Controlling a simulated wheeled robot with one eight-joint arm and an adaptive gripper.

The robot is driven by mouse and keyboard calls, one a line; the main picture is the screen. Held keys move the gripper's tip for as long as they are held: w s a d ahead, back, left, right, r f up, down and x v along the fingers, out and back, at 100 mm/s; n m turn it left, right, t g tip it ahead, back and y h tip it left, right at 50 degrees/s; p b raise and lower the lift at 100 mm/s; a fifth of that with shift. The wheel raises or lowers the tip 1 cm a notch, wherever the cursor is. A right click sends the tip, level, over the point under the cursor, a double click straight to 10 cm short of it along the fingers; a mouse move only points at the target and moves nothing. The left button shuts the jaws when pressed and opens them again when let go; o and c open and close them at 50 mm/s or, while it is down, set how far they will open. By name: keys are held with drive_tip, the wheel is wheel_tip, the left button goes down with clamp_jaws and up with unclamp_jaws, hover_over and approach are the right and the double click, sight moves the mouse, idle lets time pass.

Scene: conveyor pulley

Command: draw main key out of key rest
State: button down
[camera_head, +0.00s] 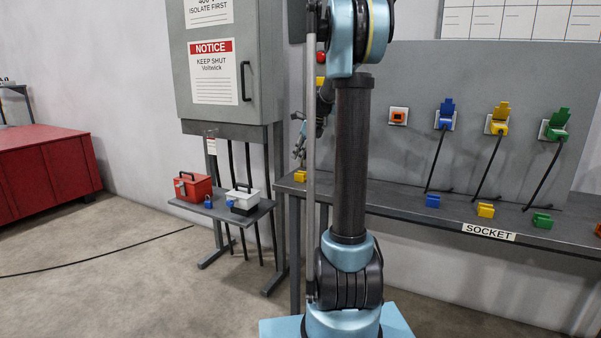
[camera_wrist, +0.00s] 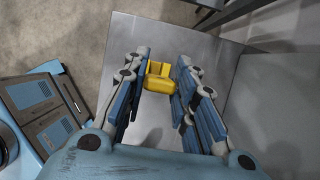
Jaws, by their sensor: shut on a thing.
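My gripper (camera_head: 299,152) hangs low over the left end of the grey bench, partly hidden behind my arm. In the wrist view my gripper (camera_wrist: 163,68) points down at a yellow block with raised sides, which I take for the key rest (camera_wrist: 158,84). The key rest also shows in the head view (camera_head: 300,176), on the bench top just below the fingertips. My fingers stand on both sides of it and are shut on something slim. I take this for the main key, but its outline cannot be made out between the fingers.
A grey cabinet (camera_head: 221,110) with a notice stands at the left. A low shelf (camera_head: 222,211) below it holds a red box (camera_head: 193,187) and a white box (camera_head: 243,198). Blue, yellow and green sockets with cables line the back panel (camera_head: 480,80). Small coloured blocks sit along the bench (camera_head: 390,200).

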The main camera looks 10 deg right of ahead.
drive_tip(key=shift+r, duration=1.45)
